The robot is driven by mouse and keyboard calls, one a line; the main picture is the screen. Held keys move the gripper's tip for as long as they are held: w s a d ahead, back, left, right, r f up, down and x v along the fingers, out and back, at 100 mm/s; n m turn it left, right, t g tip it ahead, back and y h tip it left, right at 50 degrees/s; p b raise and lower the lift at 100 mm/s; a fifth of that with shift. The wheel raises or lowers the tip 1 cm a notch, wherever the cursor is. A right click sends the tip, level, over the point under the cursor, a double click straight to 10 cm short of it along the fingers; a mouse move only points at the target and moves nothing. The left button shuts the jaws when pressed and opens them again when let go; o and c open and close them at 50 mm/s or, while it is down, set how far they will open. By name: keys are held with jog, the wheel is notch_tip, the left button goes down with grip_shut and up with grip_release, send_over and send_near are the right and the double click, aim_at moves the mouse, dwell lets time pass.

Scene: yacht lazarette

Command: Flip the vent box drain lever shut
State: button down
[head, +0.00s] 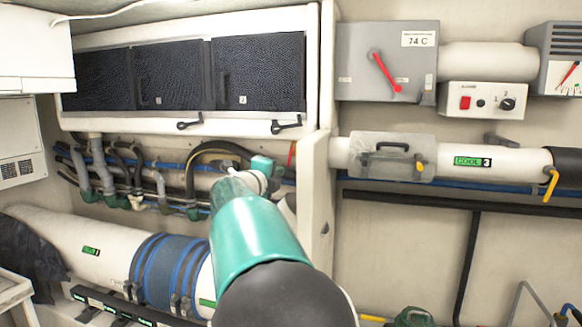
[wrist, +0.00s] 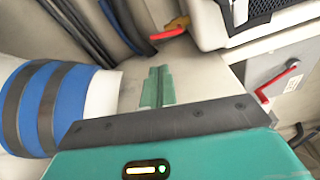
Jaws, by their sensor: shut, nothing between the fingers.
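The vent box (head: 205,126) is the long white cabinet with dark mesh panels at the upper left of the head view. Its corner shows at the top right of the wrist view (wrist: 232,35). A red lever (wrist: 168,34) on a brass-coloured fitting (wrist: 178,23) sits beside that corner; it looks like the drain lever. A small red strip of it (head: 291,154) seems to show under the box in the head view, partly hidden. My gripper (wrist: 159,75) is shut and empty, apart from the lever.
Black handles (head: 190,122) hang under the box. Pipes and hoses (head: 105,165) run below it, above a blue-banded duct (head: 160,270). A white upright panel (head: 316,190) stands right of my arm. A grey box with a red lever (head: 385,70) is beyond it.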

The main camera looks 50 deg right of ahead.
jog(key=shift+w+d, duration=0.1)
jog(key=x, duration=0.9)
jog(key=shift+d, duration=0.35)
jog(key=shift+w+a+m, duration=0.2)
jog(key=shift+w+m, duration=0.3)
jog(key=shift+m, duration=0.3)
jog(key=w+m, duration=0.1)
jog(key=m, duration=0.2)
jog(key=w+a+r+m+t+y, duration=0.1)
jog(key=m, duration=0.3)
jog(key=w+r+m+y, duration=0.1)
jog(key=m, duration=0.3)
jog(key=shift+w+a+r, duration=0.1)
jog(key=shift+w+a, duration=0.15)
jog(key=shift+a, duration=0.25)
